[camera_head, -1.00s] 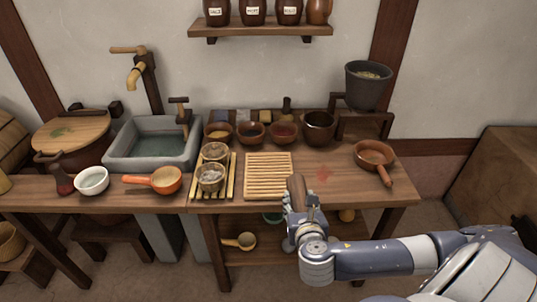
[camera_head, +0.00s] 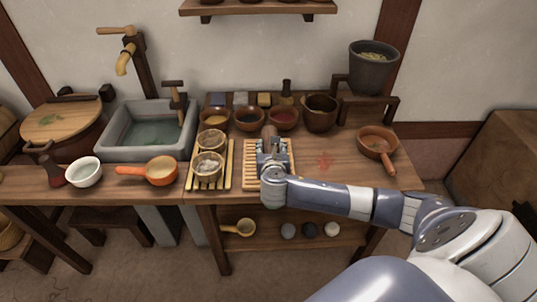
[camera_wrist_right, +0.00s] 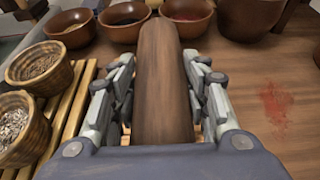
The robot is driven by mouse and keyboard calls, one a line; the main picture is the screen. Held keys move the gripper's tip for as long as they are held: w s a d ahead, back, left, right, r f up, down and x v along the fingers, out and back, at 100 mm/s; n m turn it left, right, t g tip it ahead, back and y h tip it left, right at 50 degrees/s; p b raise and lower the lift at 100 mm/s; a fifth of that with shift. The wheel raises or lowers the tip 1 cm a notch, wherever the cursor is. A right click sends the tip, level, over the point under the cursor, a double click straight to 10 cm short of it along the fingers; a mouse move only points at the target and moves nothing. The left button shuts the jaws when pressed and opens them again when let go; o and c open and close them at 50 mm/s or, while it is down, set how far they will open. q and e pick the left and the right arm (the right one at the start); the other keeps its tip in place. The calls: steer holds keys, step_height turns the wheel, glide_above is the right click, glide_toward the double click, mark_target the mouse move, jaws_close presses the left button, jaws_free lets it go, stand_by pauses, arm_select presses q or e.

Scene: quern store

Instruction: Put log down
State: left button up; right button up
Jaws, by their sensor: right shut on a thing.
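The log is a smooth brown wooden cylinder (camera_wrist_right: 163,75); its far end also shows in the head view (camera_head: 269,132). My right gripper (camera_head: 271,152) is shut on it, with fingers on both sides of the log in the right wrist view (camera_wrist_right: 160,95). The log and gripper are over the slatted wooden mat (camera_head: 284,181) on the table. I cannot tell whether the log touches the mat. My left gripper is not in view.
A slatted rack (camera_head: 222,182) with two small baskets stands just left of the mat. Several bowls (camera_head: 284,119) line the back. A handled pan (camera_head: 377,142) sits at the right. A red stain (camera_head: 322,160) marks otherwise clear tabletop between mat and pan.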

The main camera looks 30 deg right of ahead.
steer(key=shift+w, duration=0.75)
steer(key=shift+f, duration=1.8)
steer(key=shift+f, duration=0.15)
steer(key=o, duration=1.3)
steer(key=shift+c, duration=0.2)
